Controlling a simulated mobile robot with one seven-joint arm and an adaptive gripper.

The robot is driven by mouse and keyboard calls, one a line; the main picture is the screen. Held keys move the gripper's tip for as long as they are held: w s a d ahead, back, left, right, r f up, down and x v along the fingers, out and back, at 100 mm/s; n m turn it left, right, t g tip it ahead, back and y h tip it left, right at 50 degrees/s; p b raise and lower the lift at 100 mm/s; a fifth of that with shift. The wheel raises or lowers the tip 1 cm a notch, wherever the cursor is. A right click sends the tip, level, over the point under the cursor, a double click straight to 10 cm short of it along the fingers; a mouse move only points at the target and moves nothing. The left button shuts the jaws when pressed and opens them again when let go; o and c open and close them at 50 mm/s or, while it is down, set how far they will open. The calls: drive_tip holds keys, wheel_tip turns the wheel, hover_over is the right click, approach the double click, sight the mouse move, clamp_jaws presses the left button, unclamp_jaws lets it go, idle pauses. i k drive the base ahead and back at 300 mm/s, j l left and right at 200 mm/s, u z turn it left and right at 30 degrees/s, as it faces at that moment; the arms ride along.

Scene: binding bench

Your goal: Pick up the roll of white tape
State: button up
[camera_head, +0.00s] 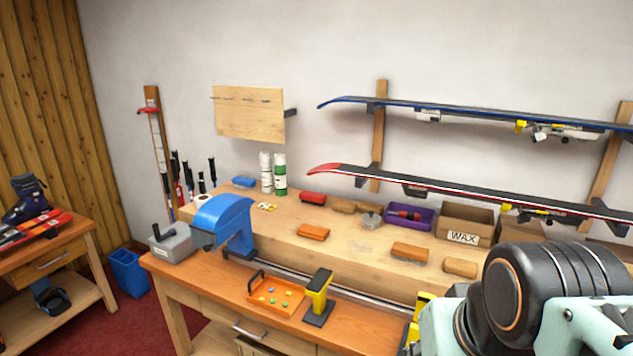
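A white cylinder (265,171) stands upright at the back left of the wooden workbench (350,246), beside a green and white can (280,174). A small grey round piece (371,219) lies mid-bench, too small to identify. My arm fills the lower right corner and hides the bench's right front. My gripper is not in view.
A blue clamp (232,222) and grey box (171,243) stand at the bench's left end. An orange tray (275,295) and yellow-black tool (319,297) sit in front. Farther back are a purple bin (409,217) and WAX box (464,226). Skis (460,189) hang above.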

sight(204, 202)
drive_tip(key=i+j, duration=0.1)
drive_tip(key=j, duration=0.25)
drive_tip(key=i+j+u, duration=0.1)
drive_tip(key=j, duration=0.3)
drive_tip(key=i+j, duration=0.15)
drive_tip(key=j, duration=0.2)
drive_tip(key=i+j, duration=0.1)
drive_tip(key=j, duration=0.25)
drive_tip(key=i+j+u, duration=0.1)
drive_tip(key=j, duration=0.3)
drive_tip(key=i+j, duration=0.15)
drive_tip(key=j, duration=0.2)
drive_tip(key=i+j, duration=0.15)
drive_tip(key=j, duration=0.2)
drive_tip(key=u, duration=0.05)
